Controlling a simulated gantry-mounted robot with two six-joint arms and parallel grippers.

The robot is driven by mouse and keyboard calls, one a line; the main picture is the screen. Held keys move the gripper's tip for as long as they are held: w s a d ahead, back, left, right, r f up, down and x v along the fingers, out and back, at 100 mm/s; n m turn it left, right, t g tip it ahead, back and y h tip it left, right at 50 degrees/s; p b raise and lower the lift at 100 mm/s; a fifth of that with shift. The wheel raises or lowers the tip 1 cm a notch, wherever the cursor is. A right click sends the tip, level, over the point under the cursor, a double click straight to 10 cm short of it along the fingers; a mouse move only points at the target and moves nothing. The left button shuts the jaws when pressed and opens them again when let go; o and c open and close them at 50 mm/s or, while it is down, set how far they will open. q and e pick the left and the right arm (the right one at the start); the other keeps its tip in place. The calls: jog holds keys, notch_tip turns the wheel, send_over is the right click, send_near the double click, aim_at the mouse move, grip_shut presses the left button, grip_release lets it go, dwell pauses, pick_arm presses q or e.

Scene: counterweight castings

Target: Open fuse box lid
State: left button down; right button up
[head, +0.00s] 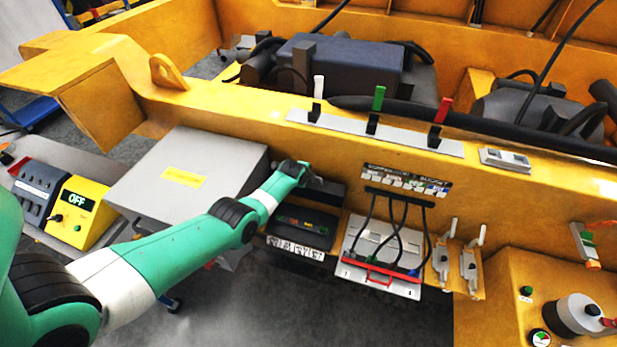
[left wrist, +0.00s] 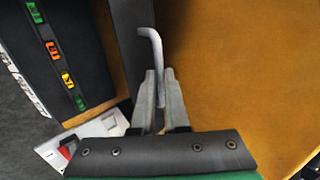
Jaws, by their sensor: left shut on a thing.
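The fuse box (head: 302,226) is a dark box on the yellow wall, with a row of coloured fuses visible. In the left wrist view its fuse face (left wrist: 75,50) fills the upper left. A dark panel (head: 328,191), which looks like its lid, stands out above the fuses; it appears as a dark strip (left wrist: 124,40) in the left wrist view. My left gripper (head: 310,180) is at this panel, partly hidden by its own wrist. In the left wrist view its fingers (left wrist: 160,85) are shut on a bent grey handle (left wrist: 152,50) beside the strip. My right gripper is not in view.
A grey cabinet (head: 185,170) stands left of the fuse box under my left arm. A white panel with black cables (head: 382,245) and two grey levers (head: 455,262) are to the right. A ledge with coloured switches (head: 375,130) runs above.

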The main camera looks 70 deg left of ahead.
pick_arm(q)
jog(key=shift+w+a+r, duration=0.1)
jog(key=shift+r, duration=0.05)
jog(key=c, duration=1.1)
grip_release()
jog(key=shift+o, duration=0.8)
